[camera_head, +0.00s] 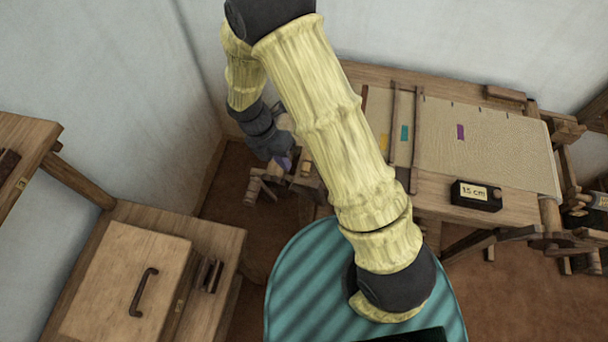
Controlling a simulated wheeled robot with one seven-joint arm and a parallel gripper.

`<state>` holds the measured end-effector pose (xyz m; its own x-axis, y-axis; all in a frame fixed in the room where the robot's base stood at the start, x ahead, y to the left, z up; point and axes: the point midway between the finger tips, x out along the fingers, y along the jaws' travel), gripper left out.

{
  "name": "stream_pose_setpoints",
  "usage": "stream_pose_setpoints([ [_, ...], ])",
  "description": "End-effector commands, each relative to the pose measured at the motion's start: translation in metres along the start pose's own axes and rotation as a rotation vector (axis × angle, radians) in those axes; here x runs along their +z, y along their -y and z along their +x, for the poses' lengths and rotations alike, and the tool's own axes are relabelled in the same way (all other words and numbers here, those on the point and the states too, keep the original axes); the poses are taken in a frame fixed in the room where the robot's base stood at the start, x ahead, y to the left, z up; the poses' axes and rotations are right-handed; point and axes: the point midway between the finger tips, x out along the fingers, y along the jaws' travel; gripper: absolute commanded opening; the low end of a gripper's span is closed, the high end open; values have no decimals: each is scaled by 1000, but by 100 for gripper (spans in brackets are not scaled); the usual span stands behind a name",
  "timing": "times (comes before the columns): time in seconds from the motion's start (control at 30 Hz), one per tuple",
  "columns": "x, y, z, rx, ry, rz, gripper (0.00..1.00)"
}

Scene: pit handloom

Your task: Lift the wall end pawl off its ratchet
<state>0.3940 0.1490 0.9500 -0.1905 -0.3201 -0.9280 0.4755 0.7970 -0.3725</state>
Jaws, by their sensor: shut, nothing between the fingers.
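My gripper (285,162) is shut with nothing seen in it. It points down at the left end of the loom, near the wall, partly hidden by my sleeved arm. Wooden loom-end parts (262,186) sit just below and left of it, with a short peg-like piece. Another wooden part (306,170) stands close to its right. I cannot tell the wall end pawl from its ratchet among these small parts. Whether the gripper touches any of them cannot be told.
A lidded wooden chest (125,270) stands at lower left. A teal round striped surface (300,285) is at the front. The wall (140,90) is close on the left.

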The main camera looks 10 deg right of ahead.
Motion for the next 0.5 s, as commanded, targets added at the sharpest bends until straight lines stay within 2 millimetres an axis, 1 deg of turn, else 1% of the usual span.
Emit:
stream_pose_setpoints([
  [0.1, -1, 2, 21, -6, -2, -1, 0],
  [0.3, -1, 3, 53, -5, -1, -1, 0],
  [0.33, 0, 11, 52, -5, -1, 0, 0],
  [0.4, 0, 21, 55, -3, 0, 0, 0],
  [0.5, 0, 31, 61, -3, 0, -1, 0],
])
